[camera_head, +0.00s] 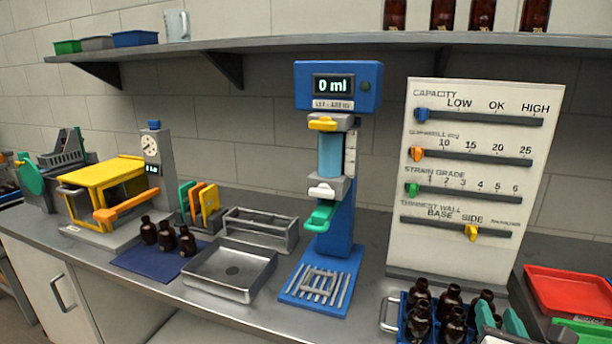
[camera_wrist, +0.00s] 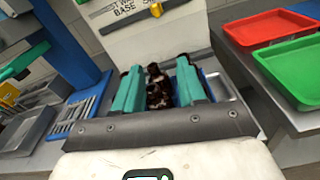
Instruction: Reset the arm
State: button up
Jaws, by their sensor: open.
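My gripper (camera_wrist: 160,82) shows its two teal fingers spread apart in the wrist view. In the head view my gripper (camera_head: 500,318) is at the lower right, beside the crate of bottles. Dark amber bottles (camera_wrist: 158,95) show between and beyond the fingers in the wrist view; I cannot tell how far below they are. No bottle is visibly gripped. In the head view several amber bottles (camera_head: 450,296) stand upright in a blue crate (camera_head: 402,314) with a metal handle, partly cut off by the lower edge.
A blue dispenser (camera_head: 338,86) reading 0 ml stands left of a white slider panel (camera_head: 480,250). A red tray (camera_head: 567,290) and a green tray (camera_wrist: 290,72) lie to the right. A steel tray (camera_head: 229,270) and three bottles on a blue mat (camera_head: 150,262) are left.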

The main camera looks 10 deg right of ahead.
jog(key=s+a+f+m+g+y, duration=0.3)
jog(key=s+a+f+m, duration=0.15)
jog(key=f+m, duration=0.4)
jog(key=s+a+f+m+g+y, duration=0.3)
jog(key=s+a+f+m+g, duration=0.15)
jog(key=f+m, duration=0.4)
jog(key=s+a+f+m+g+y, duration=0.1)
jog(key=s+a+f+m+g, duration=0.1)
jog(key=s, duration=0.5)
jog(key=s+a+f+m+g+y, duration=0.2)
jog(key=s+a+f+m+g, duration=0.1)
jog(key=s+f+m, duration=0.4)
jog(key=shift+s+a+f+m+g, duration=0.2)
jog(key=shift+s+a+m+g, duration=0.25)
jog(key=shift+m, duration=0.45)
dwell(0.6)
